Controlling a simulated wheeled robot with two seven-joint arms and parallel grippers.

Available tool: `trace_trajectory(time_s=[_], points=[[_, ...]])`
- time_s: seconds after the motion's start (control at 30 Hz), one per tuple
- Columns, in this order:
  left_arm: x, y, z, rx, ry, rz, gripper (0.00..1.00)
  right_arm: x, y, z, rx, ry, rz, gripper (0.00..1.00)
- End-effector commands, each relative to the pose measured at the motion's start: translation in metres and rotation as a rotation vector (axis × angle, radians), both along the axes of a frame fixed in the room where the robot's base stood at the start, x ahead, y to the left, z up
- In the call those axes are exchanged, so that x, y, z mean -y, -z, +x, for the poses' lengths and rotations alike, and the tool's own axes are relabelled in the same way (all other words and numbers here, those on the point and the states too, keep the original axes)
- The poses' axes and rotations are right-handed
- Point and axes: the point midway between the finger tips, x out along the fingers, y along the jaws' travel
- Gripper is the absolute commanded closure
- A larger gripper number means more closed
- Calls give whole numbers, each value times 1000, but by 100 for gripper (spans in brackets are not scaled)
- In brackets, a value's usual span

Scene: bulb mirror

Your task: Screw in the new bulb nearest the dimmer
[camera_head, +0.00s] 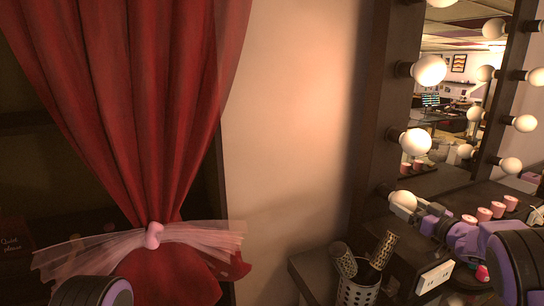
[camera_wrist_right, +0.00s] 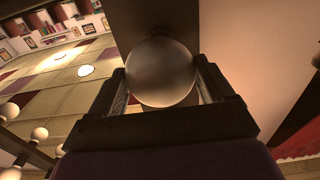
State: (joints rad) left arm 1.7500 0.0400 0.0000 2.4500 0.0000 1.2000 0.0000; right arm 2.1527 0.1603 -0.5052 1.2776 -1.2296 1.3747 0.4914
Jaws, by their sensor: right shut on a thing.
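A round white bulb (camera_head: 403,201) is at the lowest position on the mirror's left frame post, by a dark socket. My right gripper (camera_head: 418,208) reaches it from the right and is shut on it. In the right wrist view the bulb (camera_wrist_right: 162,72) sits between the two fingers of the gripper (camera_wrist_right: 163,90), in front of the dark frame. Its base is hidden, so I cannot tell how far it is in the socket. A white plate (camera_head: 434,278), possibly the dimmer, is on the counter's front edge below. My left gripper is out of view.
Two other bulbs (camera_head: 415,142) (camera_head: 430,70) are above on the same post. Several pink jars (camera_head: 484,214) stand on the counter behind my right arm. A perforated metal holder (camera_head: 358,292) with brushes is below left. A red curtain (camera_head: 130,100) hangs at the left.

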Motion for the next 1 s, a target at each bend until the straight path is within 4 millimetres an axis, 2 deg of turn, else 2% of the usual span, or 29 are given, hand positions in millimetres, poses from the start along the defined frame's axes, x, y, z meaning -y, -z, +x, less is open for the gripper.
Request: trace_trajectory(time_s=[0.03,0.63,0.8,1.0], points=[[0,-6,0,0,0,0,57,1,-7,1,2,2,15,58],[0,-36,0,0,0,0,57,1,-7,1,-89,1,238,58],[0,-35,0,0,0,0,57,1,-5,1,-140,1,364,58],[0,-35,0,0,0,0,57,1,-5,1,-144,1,371,58]])
